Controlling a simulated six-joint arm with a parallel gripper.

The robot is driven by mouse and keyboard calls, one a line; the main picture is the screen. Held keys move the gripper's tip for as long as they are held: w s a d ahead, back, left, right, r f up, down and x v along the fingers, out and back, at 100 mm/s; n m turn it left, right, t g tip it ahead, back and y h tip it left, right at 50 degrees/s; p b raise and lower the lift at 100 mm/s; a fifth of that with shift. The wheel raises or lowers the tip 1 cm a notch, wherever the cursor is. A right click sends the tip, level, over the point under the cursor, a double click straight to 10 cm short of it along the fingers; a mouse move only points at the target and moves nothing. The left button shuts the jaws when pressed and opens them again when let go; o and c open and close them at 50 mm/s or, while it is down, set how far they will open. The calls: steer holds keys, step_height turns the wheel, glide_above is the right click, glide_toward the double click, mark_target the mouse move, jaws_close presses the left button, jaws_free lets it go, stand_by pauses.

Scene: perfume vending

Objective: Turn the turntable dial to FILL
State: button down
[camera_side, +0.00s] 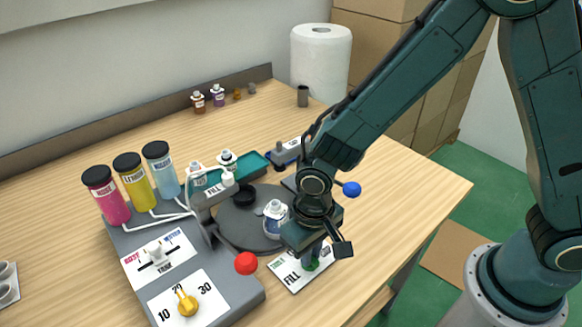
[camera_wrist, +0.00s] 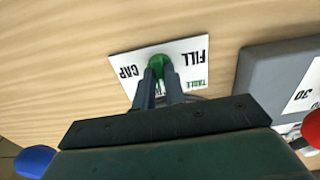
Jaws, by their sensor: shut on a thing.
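The green turntable dial (camera_side: 312,265) sits on a white plate (camera_side: 287,276) printed FILL, CAP and TABLE, on the wooden table in front of the turntable. In the wrist view the dial (camera_wrist: 158,64) is at the middle of the plate (camera_wrist: 183,50), with FILL to its right and CAP to its left. My gripper (camera_wrist: 160,78) is shut on the dial from above, its fingers hiding part of it. In the side view my gripper (camera_side: 314,255) covers much of the plate. Which word the dial points to cannot be told. The dark turntable (camera_side: 240,225) carries a clear bottle (camera_side: 275,215).
A grey machine base (camera_side: 230,290) with a red ball knob (camera_side: 246,263) and a yellow dial (camera_side: 187,303) stands left of my gripper. A blue ball (camera_side: 352,189) is close to my wrist. Pink, yellow and blue canisters stand at the left. The table's right side is clear.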

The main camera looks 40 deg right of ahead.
steer(key=shift+n, duration=0.5)
steer(key=n, duration=0.3)
steer(key=shift+n, duration=0.3)
steer(key=n, duration=1.3)
steer(key=shift+n, duration=0.3)
steer(key=c, duration=1.5)
jaws_free()
steer(key=shift+o, duration=0.2)
steer(key=shift+r, duration=0.2)
step_height(320, 180, up, 14)
steer(key=shift+f, duration=0.2)
